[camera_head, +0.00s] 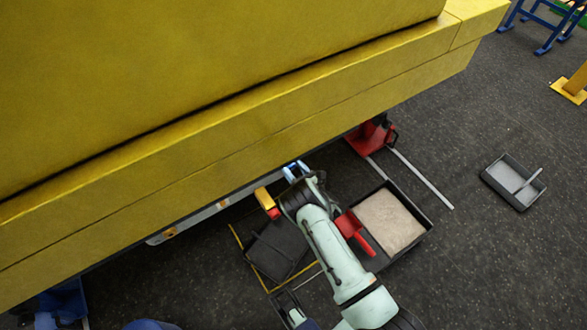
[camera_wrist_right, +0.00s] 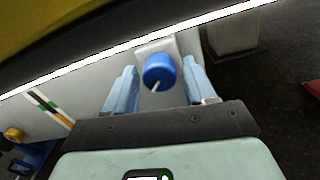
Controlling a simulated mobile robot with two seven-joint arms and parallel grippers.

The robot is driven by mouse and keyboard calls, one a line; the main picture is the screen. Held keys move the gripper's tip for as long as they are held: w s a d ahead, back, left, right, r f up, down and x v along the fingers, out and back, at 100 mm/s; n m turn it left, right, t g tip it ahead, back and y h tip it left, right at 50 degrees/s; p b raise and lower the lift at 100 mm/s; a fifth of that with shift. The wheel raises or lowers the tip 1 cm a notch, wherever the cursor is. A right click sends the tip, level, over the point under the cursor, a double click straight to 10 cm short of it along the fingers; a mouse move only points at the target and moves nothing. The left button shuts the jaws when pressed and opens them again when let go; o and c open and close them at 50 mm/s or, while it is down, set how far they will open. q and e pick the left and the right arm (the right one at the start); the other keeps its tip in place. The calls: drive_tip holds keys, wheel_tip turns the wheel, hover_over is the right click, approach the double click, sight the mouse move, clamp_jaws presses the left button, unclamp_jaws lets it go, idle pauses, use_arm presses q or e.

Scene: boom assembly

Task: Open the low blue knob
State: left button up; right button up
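The low blue knob (camera_wrist_right: 158,72) sits on a pale mount on the panel under the yellow boom and bears a white pointer line. In the right wrist view it lies between the two light-blue fingers of my right gripper (camera_wrist_right: 159,66). The fingers are spread, with a visible gap on either side of the knob. In the head view my right gripper (camera_head: 295,170) reaches under the boom's lower edge, and the knob is hidden there. My left gripper is not in view.
The yellow boom (camera_head: 240,135) overhangs the work area. A yellow-and-red part (camera_head: 267,203) is close beside my right gripper. On the floor are a red stand (camera_head: 368,138), a tray with beige contents (camera_head: 390,222), a red scoop (camera_head: 352,228) and a small grey tray (camera_head: 512,182).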

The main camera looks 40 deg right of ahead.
drive_tip(key=c, duration=0.7)
drive_tip(key=shift+c, duration=0.2)
